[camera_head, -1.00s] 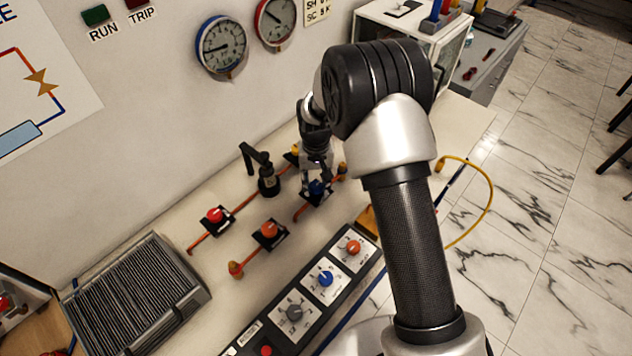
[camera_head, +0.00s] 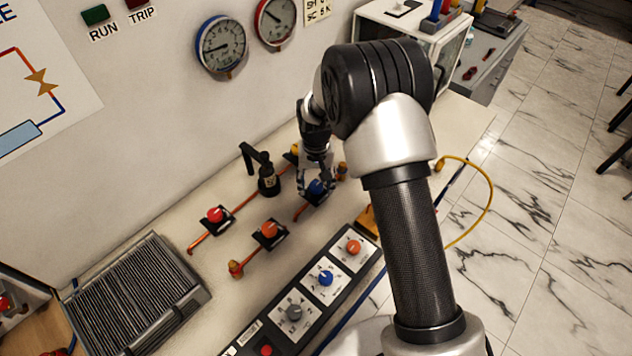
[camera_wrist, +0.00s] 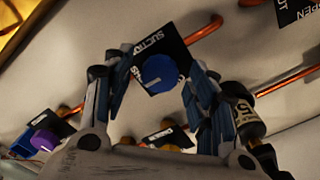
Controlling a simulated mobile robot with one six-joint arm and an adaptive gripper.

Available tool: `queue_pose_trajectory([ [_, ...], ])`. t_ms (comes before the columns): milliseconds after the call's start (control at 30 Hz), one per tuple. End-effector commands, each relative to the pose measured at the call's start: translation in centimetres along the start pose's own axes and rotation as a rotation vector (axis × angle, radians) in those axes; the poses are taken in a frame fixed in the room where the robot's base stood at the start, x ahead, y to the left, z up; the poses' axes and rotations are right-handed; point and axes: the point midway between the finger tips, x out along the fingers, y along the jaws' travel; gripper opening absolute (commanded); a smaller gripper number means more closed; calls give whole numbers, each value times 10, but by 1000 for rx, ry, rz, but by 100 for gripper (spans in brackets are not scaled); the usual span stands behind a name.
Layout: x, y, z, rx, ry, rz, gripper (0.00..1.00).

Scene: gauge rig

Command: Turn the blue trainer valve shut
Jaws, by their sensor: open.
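The blue trainer valve (camera_head: 316,188) is a round blue knob on a black plate along a copper pipe, on the pale bench. In the wrist view its blue cap (camera_wrist: 159,73) carries a short white mark, and the plate behind it reads "SUCTION" in part. My gripper (camera_head: 315,185) points down over the valve with its fingers open. In the wrist view my gripper (camera_wrist: 160,80) has one finger on each side of the knob. A gap shows between the knob and the left finger; whether the right finger touches it I cannot tell.
A red valve (camera_head: 215,215), an orange valve (camera_head: 269,229) and a black bottle-like fitting (camera_head: 267,178) stand to the left. A dial panel (camera_head: 311,294) lies in front. A finned grey unit (camera_head: 135,298) is at left. A yellow hose (camera_head: 490,205) loops at right.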

Motion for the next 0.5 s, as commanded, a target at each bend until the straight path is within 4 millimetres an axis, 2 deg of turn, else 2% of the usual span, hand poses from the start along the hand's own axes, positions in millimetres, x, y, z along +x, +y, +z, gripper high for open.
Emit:
queue_pose_trajectory([
  [267,-2,0,0,-1,1,0,53],
  [367,-11,0,-1,-1,2,0,53],
  [500,-37,0,-1,-1,4,-1,53],
])
